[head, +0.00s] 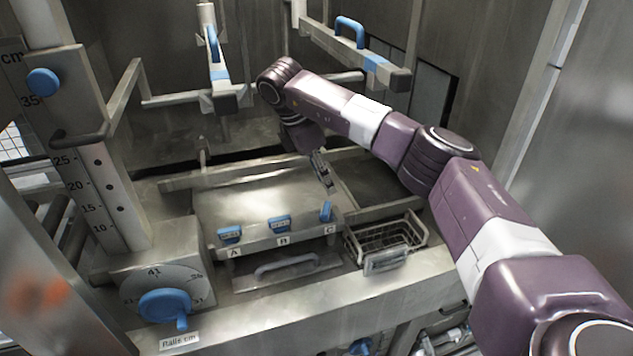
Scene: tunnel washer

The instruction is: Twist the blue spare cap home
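Three blue caps sit in a row on the front edge of a metal tray, above the letters A, B and C. Cap A (229,234) and cap B (279,223) lie broad and flat, with small markings. Cap C (326,211) stands narrow and upright, turned differently from the other two. None is visibly labelled as the spare. My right gripper (324,175) points down just above and behind cap C, apart from it. Its fingers are small and dark here, so their opening is unclear. My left gripper is out of view.
A wire basket (385,238) stands right of the caps. A grey handle (284,263) is below them. A blue dial knob (165,305) is at the lower left. The tray top (255,197) is bare.

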